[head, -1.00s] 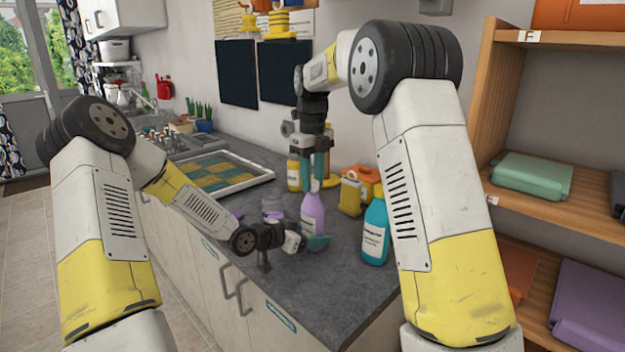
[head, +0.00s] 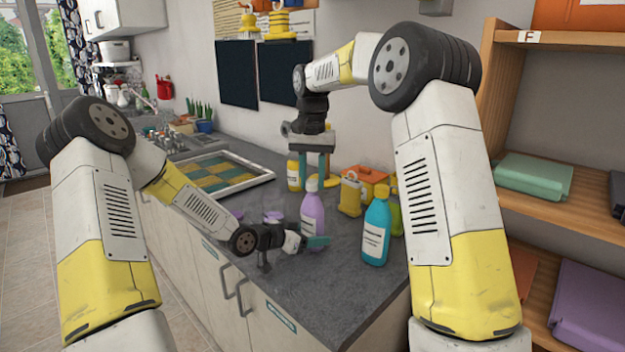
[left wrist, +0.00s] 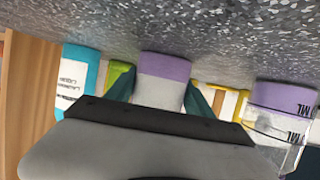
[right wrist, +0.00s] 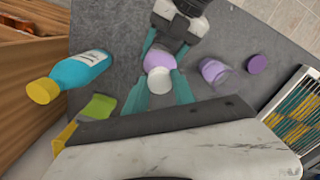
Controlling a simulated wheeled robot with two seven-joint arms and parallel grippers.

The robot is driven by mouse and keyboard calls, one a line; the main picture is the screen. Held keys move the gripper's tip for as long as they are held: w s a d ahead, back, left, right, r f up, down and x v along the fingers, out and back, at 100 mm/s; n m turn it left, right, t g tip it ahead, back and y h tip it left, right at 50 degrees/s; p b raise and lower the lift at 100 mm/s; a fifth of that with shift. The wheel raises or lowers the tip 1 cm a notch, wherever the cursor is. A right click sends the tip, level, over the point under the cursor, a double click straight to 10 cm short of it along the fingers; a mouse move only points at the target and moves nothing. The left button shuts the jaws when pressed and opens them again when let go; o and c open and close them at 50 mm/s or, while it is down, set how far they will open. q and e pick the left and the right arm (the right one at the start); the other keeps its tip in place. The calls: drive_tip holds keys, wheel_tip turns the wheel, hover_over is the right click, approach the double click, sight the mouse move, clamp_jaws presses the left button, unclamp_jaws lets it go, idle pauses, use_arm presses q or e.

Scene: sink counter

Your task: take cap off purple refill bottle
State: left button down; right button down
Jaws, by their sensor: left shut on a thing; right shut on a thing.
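The purple refill bottle (head: 312,213) stands upright on the counter. Its white cap (right wrist: 160,80) faces the right wrist camera. My left gripper (head: 318,243) is low at the bottle and shut on its body; the left wrist view shows the purple bottle (left wrist: 165,68) between the teal fingers. My right gripper (head: 316,167) points down from above, with its fingers at the bottle's top. The right wrist view shows the cap between these fingers. The cap still appears in line with the bottle; whether it has loosened cannot be seen.
A teal bottle (head: 376,232) stands close on the right, with a yellow container (head: 350,196) and orange box (head: 373,182) behind. The counter's front edge is near.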

drive_tip(key=n, duration=2.1)
drive_tip(key=shift+r, duration=0.1)
drive_tip(key=n, duration=0.4)
drive_tip(key=shift+n, duration=0.3)
drive_tip(key=n, duration=0.3)
drive_tip(key=shift+n, duration=0.3)
drive_tip(key=shift+r, duration=0.15)
drive_tip(key=shift+r, duration=1)
